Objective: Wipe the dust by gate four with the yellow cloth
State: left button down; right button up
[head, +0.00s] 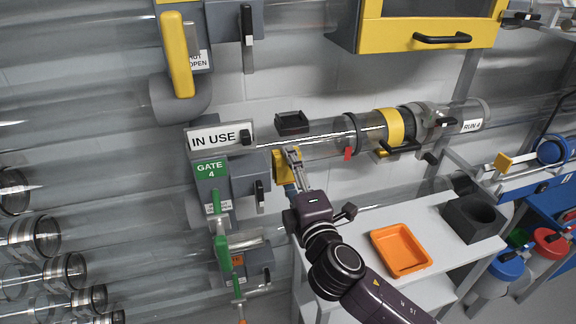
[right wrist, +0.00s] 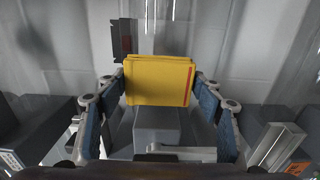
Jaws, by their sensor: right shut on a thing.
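The yellow cloth (head: 280,172) is held in my right gripper (head: 292,158), just right of the gate four housing. In the right wrist view the cloth (right wrist: 158,82) is a folded yellow block with a red strip near its right edge, between the two blue-padded fingers. Gate four has a green GATE 4 label (head: 210,169) under a white IN USE sign (head: 218,139). The cloth is close below the clear tube (head: 320,143); I cannot tell whether it touches anything. I cannot make out the dust. My left gripper is not in view.
An orange tray (head: 401,250) and a dark holder (head: 474,219) stand on the white bench at lower right. A small black tray (head: 291,122) is on the wall above the tube. A yellow cabinet (head: 430,30) hangs at upper right. Clear tubes fill the left.

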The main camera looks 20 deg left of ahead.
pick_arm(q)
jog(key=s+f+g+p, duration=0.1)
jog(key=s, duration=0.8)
pick_arm(e)
jog(key=v, duration=0.3)
jog(key=shift+s+d, duration=0.25)
jog(key=shift+d, duration=0.05)
jog(key=shift+s+d, duration=0.15)
jog(key=shift+s, duration=0.2)
jog(key=shift+s+d, duration=0.15)
jog(key=shift+s, duration=0.1)
jog(key=shift+s+d+p, duration=0.15)
jog(key=shift+s+p, duration=0.1)
jog(key=shift+p, duration=0.1)
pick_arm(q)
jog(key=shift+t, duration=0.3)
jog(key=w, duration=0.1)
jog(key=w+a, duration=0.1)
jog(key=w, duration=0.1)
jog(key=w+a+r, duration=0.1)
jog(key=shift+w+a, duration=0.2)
pick_arm(e)
jog(key=shift+v, duration=1)
